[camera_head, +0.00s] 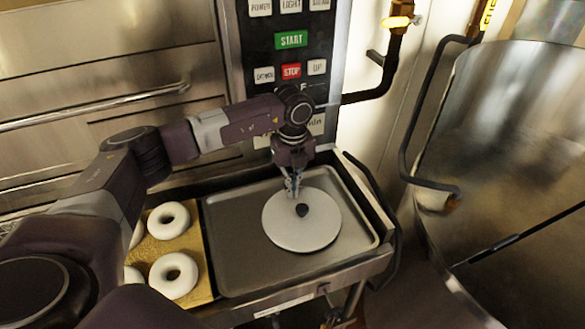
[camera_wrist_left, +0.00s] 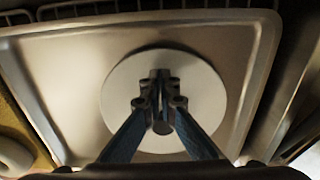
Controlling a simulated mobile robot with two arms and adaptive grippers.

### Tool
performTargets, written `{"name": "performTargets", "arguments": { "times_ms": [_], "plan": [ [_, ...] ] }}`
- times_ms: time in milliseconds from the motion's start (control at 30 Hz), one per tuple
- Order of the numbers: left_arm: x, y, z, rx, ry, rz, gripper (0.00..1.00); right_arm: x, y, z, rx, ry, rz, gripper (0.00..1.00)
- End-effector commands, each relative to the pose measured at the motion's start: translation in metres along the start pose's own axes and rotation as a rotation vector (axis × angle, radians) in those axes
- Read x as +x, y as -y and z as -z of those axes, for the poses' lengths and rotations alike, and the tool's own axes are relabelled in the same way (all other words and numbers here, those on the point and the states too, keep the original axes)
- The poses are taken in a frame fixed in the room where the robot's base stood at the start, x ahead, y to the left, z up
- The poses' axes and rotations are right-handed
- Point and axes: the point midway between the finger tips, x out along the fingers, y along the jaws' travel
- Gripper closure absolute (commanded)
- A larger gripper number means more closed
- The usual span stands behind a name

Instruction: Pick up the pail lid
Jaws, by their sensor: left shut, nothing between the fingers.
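The pail lid (camera_head: 318,230) is a round white disc with a dark knob (camera_head: 302,210) at its middle. It lies flat on the metal tray (camera_head: 235,265), right of the tray's centre. My left gripper (camera_head: 294,192) points down over the lid, close to the knob. In the left wrist view the lid (camera_wrist_left: 116,98) sits behind the fingers (camera_wrist_left: 160,82), which are together with nothing between them. The knob (camera_wrist_left: 161,127) shows below the fingertips there, and I cannot tell whether they touch it. My right gripper is not in view.
White bagels (camera_head: 174,275) lie on a tan board (camera_head: 200,262) left of the tray. A control panel (camera_head: 287,60) with buttons rises behind. A large metal kettle (camera_head: 515,130) stands at the right, with dark pipes (camera_head: 412,130) near it. The tray's left half is bare.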

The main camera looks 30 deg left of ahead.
Motion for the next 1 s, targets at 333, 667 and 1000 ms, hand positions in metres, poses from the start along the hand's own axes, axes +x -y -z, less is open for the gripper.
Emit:
{"name": "performTargets", "arguments": {
  "times_ms": [333,667,1000],
  "plan": [
    [-0.005,0.001,0.034,0.003,0.000,0.005,1.00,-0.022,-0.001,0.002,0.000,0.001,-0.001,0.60],
    [-0.004,0.002,0.035,0.003,0.000,0.005,1.00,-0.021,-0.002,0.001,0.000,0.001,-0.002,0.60],
    [-0.003,0.002,0.076,0.008,-0.002,0.006,1.00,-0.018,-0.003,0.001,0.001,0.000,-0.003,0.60]
  ]
}}
